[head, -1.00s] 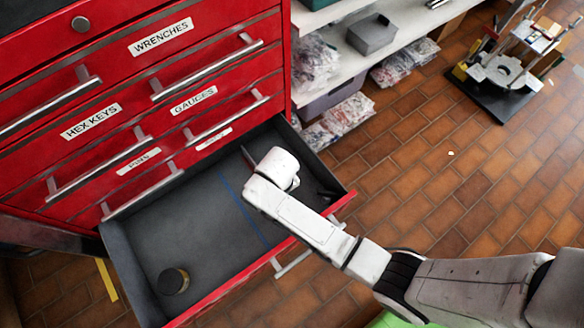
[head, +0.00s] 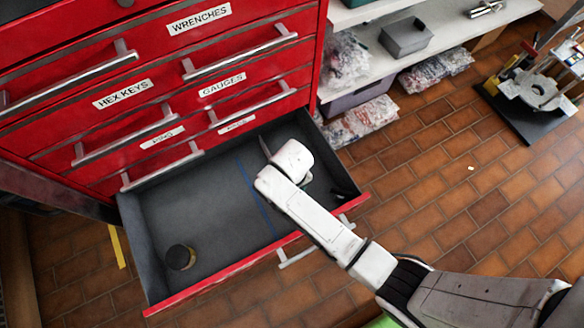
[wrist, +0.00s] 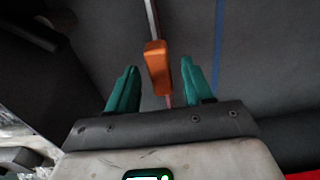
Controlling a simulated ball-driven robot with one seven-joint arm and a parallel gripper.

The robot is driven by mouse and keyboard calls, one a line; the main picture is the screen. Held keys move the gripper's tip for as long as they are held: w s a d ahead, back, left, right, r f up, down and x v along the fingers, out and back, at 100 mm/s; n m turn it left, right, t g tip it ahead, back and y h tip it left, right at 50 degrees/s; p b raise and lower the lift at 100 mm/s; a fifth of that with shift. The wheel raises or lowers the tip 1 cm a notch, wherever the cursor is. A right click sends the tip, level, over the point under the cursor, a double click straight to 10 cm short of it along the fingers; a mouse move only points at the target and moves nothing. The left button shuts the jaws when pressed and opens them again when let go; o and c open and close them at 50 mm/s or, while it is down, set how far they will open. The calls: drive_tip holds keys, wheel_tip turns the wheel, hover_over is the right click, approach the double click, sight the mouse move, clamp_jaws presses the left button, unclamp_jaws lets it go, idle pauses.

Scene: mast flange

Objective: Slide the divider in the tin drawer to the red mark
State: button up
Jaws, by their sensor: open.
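The open tin drawer (head: 205,215) is grey inside with a red front. A blue line (head: 252,192) crosses its floor; it also shows in the wrist view (wrist: 218,45), right of my gripper. The divider (wrist: 151,15) is a thin grey strip with an orange grip (wrist: 158,68); in the head view a short piece of the divider (head: 265,147) shows right of the blue line. My gripper (wrist: 160,84) is open, its teal fingers either side of the orange grip with gaps. A thin reddish sliver (wrist: 168,101) shows below the grip; I cannot tell if it is a mark.
A dark round tin (head: 180,257) stands in the drawer's front left corner. A small dark object (head: 343,194) lies near its right wall. The red cabinet (head: 60,45) rises behind; shelves (head: 440,45) stand at right. The drawer's middle left is clear.

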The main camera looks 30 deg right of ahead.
wheel_tip(320, 180, up, 10)
drive_tip(key=p, duration=0.3)
drive_tip(key=shift+f, duration=0.1)
idle(0.4)
